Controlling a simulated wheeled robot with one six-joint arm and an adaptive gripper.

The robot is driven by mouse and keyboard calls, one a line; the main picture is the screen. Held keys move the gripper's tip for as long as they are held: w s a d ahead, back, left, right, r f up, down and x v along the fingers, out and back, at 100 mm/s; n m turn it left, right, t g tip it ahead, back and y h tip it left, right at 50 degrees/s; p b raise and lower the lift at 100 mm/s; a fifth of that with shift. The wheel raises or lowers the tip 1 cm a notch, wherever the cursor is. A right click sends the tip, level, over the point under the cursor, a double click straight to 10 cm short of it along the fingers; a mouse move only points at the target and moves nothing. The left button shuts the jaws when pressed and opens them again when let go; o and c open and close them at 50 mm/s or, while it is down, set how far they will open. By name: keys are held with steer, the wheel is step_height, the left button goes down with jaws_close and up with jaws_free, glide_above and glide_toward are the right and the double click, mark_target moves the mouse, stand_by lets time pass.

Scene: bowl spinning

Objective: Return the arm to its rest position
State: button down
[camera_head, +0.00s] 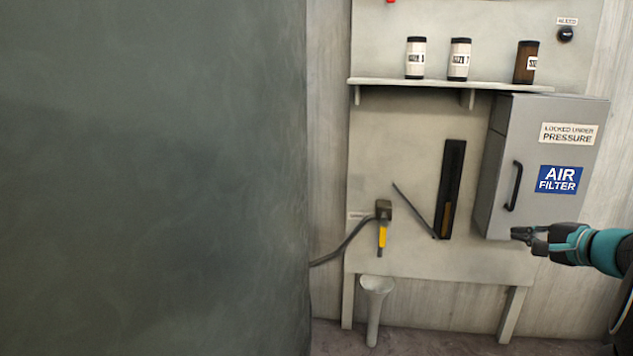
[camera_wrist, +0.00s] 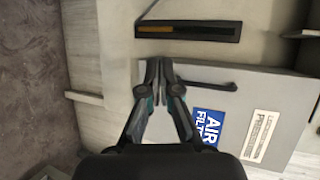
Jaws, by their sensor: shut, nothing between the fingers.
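My gripper (camera_head: 524,236) is at the right of the head view, at the end of my teal and black arm. It is near the lower edge of the grey air filter box (camera_head: 492,170), which has a black handle. In the wrist view my gripper (camera_wrist: 160,64) has its two fingers together with nothing between them. The box also shows in the wrist view (camera_wrist: 262,88), below and right of the fingertips. Whether the fingers touch the box cannot be told.
A dark slotted panel (camera_head: 452,190) is on the board left of the box. A yellow-handled tool (camera_head: 382,235) with a cable and a pale funnel-shaped stand (camera_head: 375,300) are further left. A shelf (camera_head: 430,82) holds 3 canisters. A large dark green surface (camera_head: 150,180) fills the left.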

steer(key=s+a+f+n+g+h+p, duration=0.15)
steer(key=s+a+f+n+g, duration=0.25)
steer(key=s+a, duration=0.4)
steer(key=s+a+f+n+g+y+p, duration=0.15)
steer(key=s+a+f+n+g, duration=0.3)
steer(key=a, duration=0.55)
steer(key=s+a+r+n+h+p, duration=0.3)
steer(key=s+a+r+n+p, duration=0.4)
steer(key=s+a, duration=0.5)
steer(key=shift+a+r+n, duration=0.25)
steer(key=shift+r+n, duration=0.1)
steer(key=shift+r, duration=0.3)
